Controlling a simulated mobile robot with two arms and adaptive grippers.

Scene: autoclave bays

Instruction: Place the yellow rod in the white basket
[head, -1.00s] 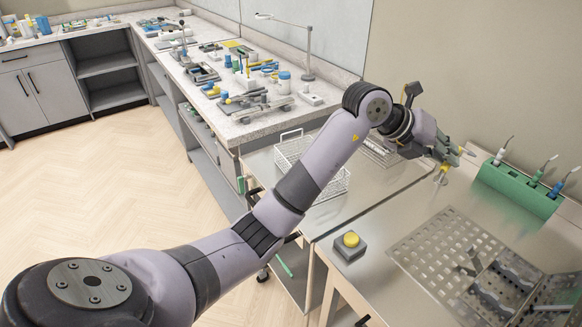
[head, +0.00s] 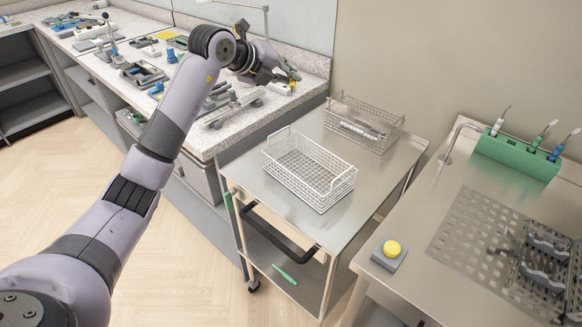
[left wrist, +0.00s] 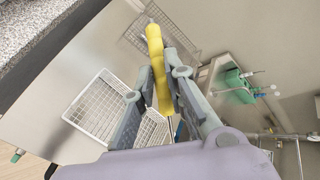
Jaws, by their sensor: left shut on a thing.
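The yellow rod (left wrist: 158,70) is gripped between the fingers of my left gripper (left wrist: 160,88) in the left wrist view. It has a curved yellow body and a thin metal shaft below. In the head view my left gripper (head: 289,76) is above the near end of the left counter, up and left of the white basket, with only a little yellow visible at its fingertips. The white basket (head: 272,157) is a wire basket on the steel cart; its inside looks empty. It also shows in the left wrist view (left wrist: 72,116), partly behind a finger. My right gripper is out of view.
A grey wire basket (head: 399,124) with several tools in it stands behind the white one on the cart (head: 368,197). The steel bench at right holds a green rack (head: 515,161), a yellow button (head: 391,249) and a perforated tray. The left counter is cluttered.

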